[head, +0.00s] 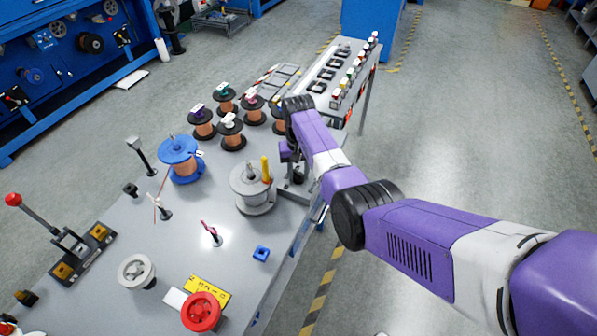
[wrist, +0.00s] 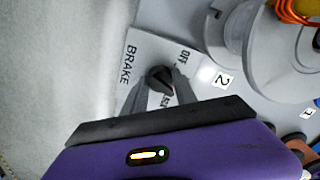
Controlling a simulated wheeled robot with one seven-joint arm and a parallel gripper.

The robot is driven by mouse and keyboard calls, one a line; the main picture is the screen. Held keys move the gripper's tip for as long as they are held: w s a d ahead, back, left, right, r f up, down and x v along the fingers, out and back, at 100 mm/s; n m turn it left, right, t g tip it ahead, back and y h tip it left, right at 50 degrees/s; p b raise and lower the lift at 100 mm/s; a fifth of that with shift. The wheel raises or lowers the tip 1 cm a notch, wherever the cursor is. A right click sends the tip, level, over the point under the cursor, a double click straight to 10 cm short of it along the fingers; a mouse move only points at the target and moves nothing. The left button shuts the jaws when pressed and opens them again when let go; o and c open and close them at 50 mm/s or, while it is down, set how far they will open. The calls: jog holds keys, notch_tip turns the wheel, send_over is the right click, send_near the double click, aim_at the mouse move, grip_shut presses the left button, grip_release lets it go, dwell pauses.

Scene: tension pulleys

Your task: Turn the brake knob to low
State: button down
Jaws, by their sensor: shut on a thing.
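The brake knob (wrist: 160,76) is dark and round and sits on a white label plate (wrist: 146,48). The plate reads "BRAKE" along its left side and "OFF" at its upper right. Another label below the knob is partly hidden by my fingers. My gripper (wrist: 161,84) is shut on the knob, one grey finger on each side. I cannot tell clearly which mark the knob points to. In the head view my gripper (head: 291,172) reaches down at the table's right edge, and my arm hides the knob there.
A grey spool (head: 247,198) with a yellow piece on it stands just left of my gripper. Copper wire spools (head: 230,130) stand behind. Floor on the right is clear.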

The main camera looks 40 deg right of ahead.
aim_at(299, 173)
jog(key=shift+r+n, duration=0.1)
jog(key=shift+n, duration=1.8)
jog(key=c, duration=1)
grip_release()
jog(key=shift+r, duration=3.85)
